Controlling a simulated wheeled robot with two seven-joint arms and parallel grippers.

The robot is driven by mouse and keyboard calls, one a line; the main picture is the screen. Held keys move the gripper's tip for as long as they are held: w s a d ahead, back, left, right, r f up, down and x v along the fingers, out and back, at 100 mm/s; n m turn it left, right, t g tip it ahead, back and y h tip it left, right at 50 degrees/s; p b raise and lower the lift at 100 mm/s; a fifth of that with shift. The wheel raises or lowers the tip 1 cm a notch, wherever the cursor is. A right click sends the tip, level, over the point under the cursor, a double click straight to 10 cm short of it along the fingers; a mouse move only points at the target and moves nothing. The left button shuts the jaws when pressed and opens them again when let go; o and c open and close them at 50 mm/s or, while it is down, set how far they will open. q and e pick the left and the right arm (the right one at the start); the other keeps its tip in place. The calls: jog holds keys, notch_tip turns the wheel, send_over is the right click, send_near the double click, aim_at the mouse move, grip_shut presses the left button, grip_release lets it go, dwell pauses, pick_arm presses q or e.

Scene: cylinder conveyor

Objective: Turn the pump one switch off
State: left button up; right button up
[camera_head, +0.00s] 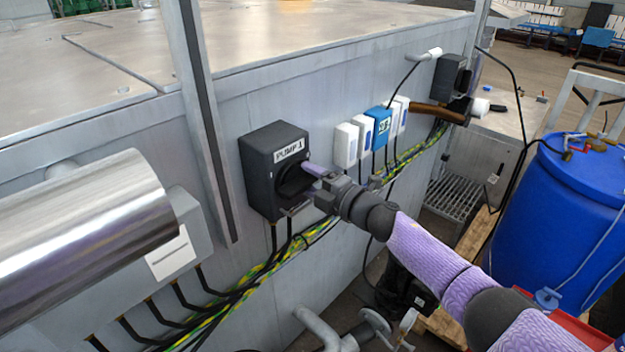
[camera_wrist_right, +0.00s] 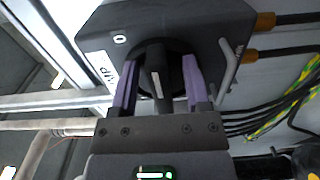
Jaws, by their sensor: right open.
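The pump one switch is a dark grey box labelled "PUMP 1" (camera_head: 262,150) on the metal wall, left of centre in the head view. In the right wrist view the box (camera_wrist_right: 220,25) fills the top, with a "0" mark left of its black rotary knob (camera_wrist_right: 157,78). My right gripper (camera_head: 308,172) is at the front of the box. In the right wrist view my right gripper (camera_wrist_right: 155,85) is open, with a purple finger on either side of the knob's ridge. Gaps show between ridge and fingers. My left gripper is not in view.
White and blue boxes (camera_head: 378,128) and a second dark switch box (camera_head: 450,76) are on the wall to the right. Cables (camera_head: 235,290) run below. A shiny metal cylinder (camera_head: 80,235) is at left. A blue drum (camera_head: 575,215) stands at right.

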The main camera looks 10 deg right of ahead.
jog(key=v, duration=1)
